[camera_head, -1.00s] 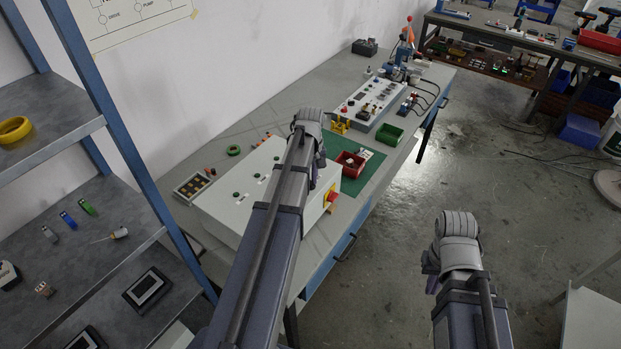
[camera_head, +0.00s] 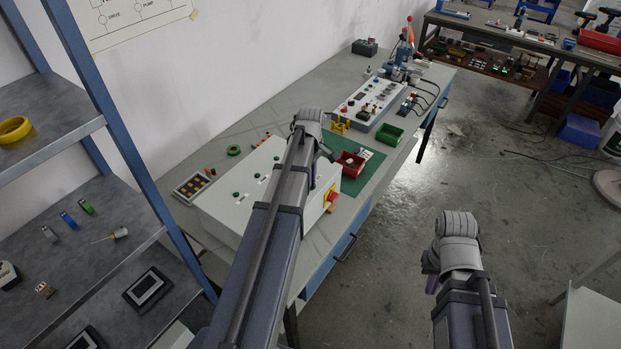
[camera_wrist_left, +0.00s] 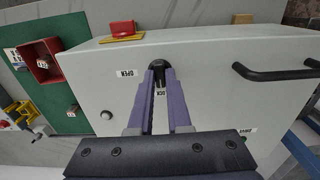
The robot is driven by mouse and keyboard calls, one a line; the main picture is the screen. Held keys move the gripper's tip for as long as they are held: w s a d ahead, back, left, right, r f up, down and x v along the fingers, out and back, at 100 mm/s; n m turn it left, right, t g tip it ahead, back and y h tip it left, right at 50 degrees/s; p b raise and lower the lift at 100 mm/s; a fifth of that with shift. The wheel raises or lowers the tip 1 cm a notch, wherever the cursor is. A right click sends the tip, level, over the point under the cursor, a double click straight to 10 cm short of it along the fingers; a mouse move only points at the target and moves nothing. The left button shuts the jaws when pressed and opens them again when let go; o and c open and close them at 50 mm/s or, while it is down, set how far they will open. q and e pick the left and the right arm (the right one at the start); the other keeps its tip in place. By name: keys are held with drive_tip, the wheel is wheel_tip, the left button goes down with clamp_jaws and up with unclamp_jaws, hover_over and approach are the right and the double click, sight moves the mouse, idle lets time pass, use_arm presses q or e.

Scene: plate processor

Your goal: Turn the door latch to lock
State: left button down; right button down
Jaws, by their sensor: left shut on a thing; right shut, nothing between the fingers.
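The black door latch (camera_wrist_left: 163,74) is on the pale door (camera_wrist_left: 215,85) of the control box in the left wrist view. My left gripper (camera_wrist_left: 164,72) is shut on it, one purple finger on each side. An OPEN label (camera_wrist_left: 125,73) is left of the latch. A LOCK label (camera_wrist_left: 161,92), partly covered, shows between the fingers. Much of the latch is hidden, so its exact angle is hard to tell. In the head view my left arm covers part of the box (camera_head: 233,205). My right gripper (camera_head: 432,285) is mostly hidden behind its wrist, away from the bench.
The door has a black handle (camera_wrist_left: 275,71) at the right in the left wrist view. A red knob on a yellow base (camera_head: 331,197) juts from the box. A red bin (camera_head: 351,164) and green bin (camera_head: 389,135) stand beyond. Open floor lies right of the bench.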

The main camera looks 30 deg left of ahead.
idle(0.3)
use_arm(q)
drive_tip(key=c, duration=0.9)
unclamp_jaws()
drive_tip(key=shift+o, duration=0.2)
drive_tip(key=shift+r, duration=0.1)
wheel_tip(320, 180, up, 8)
drive_tip(key=p, duration=0.8)
drive_tip(key=shift+f, duration=0.2)
